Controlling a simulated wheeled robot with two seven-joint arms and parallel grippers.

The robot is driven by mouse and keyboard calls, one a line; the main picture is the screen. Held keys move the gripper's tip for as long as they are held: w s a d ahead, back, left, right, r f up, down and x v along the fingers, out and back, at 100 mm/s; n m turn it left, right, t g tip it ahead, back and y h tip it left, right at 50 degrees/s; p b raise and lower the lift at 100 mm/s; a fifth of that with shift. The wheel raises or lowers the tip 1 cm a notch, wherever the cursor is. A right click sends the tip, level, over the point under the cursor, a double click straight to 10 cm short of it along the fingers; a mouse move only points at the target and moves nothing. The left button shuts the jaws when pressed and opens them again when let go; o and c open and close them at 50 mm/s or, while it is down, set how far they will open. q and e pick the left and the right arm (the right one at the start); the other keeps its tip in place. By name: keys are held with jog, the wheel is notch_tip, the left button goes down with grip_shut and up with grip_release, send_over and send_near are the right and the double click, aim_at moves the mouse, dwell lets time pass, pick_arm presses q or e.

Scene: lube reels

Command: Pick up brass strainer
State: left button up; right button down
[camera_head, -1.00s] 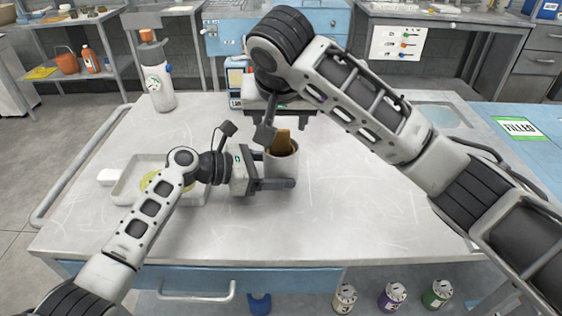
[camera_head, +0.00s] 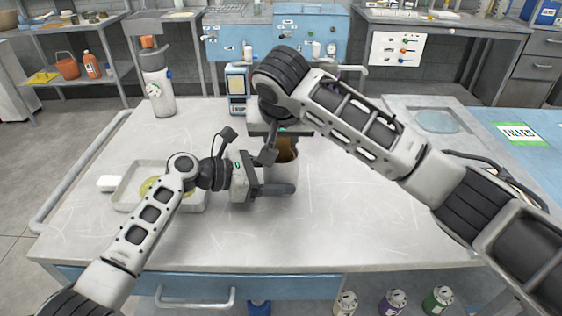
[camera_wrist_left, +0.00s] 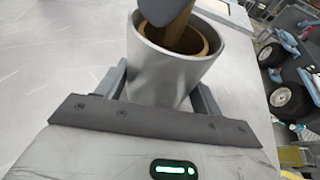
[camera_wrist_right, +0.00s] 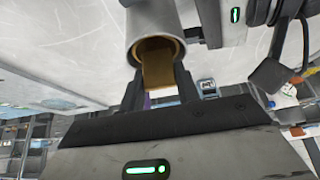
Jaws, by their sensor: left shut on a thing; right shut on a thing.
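The brass strainer (camera_head: 288,144) stands inside a grey metal cup (camera_head: 283,176) at the middle of the table. In the left wrist view its round brass rim (camera_wrist_left: 205,45) sits inside the cup mouth. My right gripper (camera_wrist_right: 158,82) is shut on the strainer's upright flat part (camera_wrist_right: 158,62). In the head view the right wrist hides much of that grip. My left gripper (camera_head: 282,188) is shut around the cup (camera_wrist_left: 160,80) from the left side. The strainer's lower part is hidden in the cup.
A white tray (camera_head: 128,194) with something yellow in it lies left of my left wrist. A grey bottle (camera_head: 157,92) with an orange-brown top stands at the back left. A blue device (camera_head: 237,88) stands behind my right wrist. The table's right front (camera_head: 390,225) is clear.

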notch_tip(320, 180, up, 18)
dwell(0.5)
pick_arm(q)
jog(key=o, duration=0.8)
jog(key=shift+o, duration=0.2)
